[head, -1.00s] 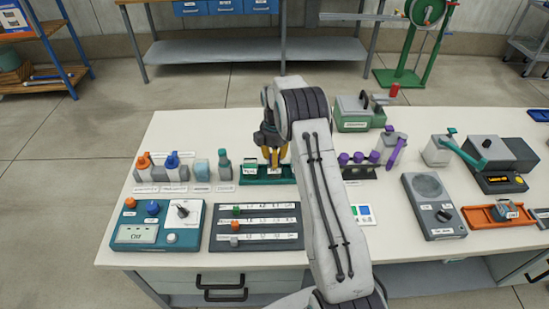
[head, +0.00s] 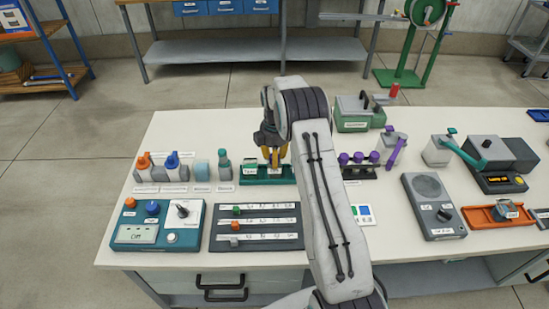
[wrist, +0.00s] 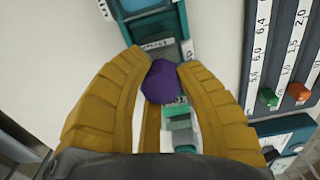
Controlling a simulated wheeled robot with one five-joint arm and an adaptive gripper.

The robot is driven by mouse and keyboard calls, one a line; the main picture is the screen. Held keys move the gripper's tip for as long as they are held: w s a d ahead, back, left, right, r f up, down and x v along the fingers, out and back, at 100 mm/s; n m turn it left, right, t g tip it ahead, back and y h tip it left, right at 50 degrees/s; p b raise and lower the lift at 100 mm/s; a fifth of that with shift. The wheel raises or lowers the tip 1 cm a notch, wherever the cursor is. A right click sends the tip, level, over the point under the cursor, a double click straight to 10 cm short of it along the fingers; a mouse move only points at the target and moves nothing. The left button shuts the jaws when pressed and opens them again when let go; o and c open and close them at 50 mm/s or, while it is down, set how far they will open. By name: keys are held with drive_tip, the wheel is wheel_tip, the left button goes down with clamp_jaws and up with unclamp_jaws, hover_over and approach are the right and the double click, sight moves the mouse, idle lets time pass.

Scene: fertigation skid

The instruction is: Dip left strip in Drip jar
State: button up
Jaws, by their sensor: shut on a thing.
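My gripper (head: 273,158) is over the teal rack (head: 268,181) at the left of the bench. In the wrist view, its two yellow fingers (wrist: 160,85) are closed about a purple piece (wrist: 160,80). I take this piece to be the strip's grip, but whether it is the left strip is not clear. The fingers hide what is below it. Teal parts of the rack and a label (wrist: 155,46) show beyond and between the fingers. I cannot read which jar is the Drip jar. Several small purple-topped jars (head: 358,157) stand in a dark rack right of my arm.
Orange-, blue- and teal-topped bottles (head: 172,168) stand left of the rack. The dark slider board (head: 262,226) and teal control box (head: 157,226) lie in front. A green box (head: 353,118) stands behind right. The bench top behind the bottles is clear.

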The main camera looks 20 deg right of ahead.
drive_tip(key=shift+r, duration=0.2)
drive_tip(key=shift+r+p, duration=2.6)
drive_tip(key=shift+r, duration=1.5)
